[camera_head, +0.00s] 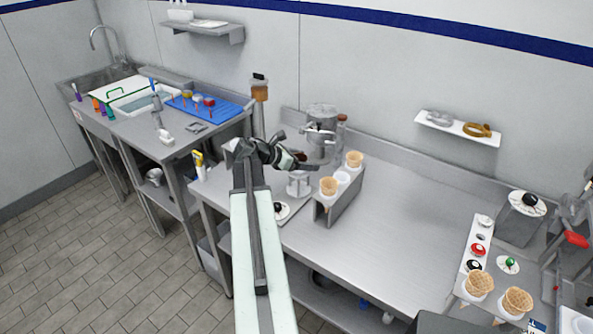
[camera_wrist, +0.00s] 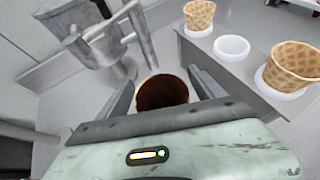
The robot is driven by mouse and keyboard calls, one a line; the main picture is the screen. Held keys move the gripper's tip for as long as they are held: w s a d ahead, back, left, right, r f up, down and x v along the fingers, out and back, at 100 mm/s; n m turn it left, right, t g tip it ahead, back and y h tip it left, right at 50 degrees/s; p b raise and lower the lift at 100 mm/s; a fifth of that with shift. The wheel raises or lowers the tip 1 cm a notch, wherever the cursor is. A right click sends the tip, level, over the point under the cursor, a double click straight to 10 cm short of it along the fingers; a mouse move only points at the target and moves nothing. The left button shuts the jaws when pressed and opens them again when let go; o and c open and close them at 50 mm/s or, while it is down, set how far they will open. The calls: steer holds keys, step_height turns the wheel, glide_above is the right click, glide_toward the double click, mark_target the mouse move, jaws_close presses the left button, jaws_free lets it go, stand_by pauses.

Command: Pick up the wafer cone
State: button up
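A wafer cone (camera_head: 329,187) stands upright in the near end of a small grey holder, and another wafer cone (camera_head: 354,159) stands at its far end. In the wrist view both show at the right, the near cone (camera_wrist: 292,68) larger and the far cone (camera_wrist: 200,16) at the top. An empty white ring (camera_wrist: 232,47) lies between them. My gripper (camera_head: 303,162) hovers over the counter in the head view.
A metal machine (camera_head: 321,130) stands behind my gripper. The counter (camera_head: 400,230) right of the holder is clear. More cones (camera_head: 478,284) stand at the lower right. A wall shelf (camera_head: 458,128) hangs above the counter, and a blue tray (camera_head: 212,107) lies at left.

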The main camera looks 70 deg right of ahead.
steer(key=c, duration=0.8)
steer(key=shift+o, duration=0.2)
steer(key=shift+r, duration=0.1)
step_height(320, 180, up, 10)
steer(key=p, duration=1)
steer(key=shift+r, duration=0.1)
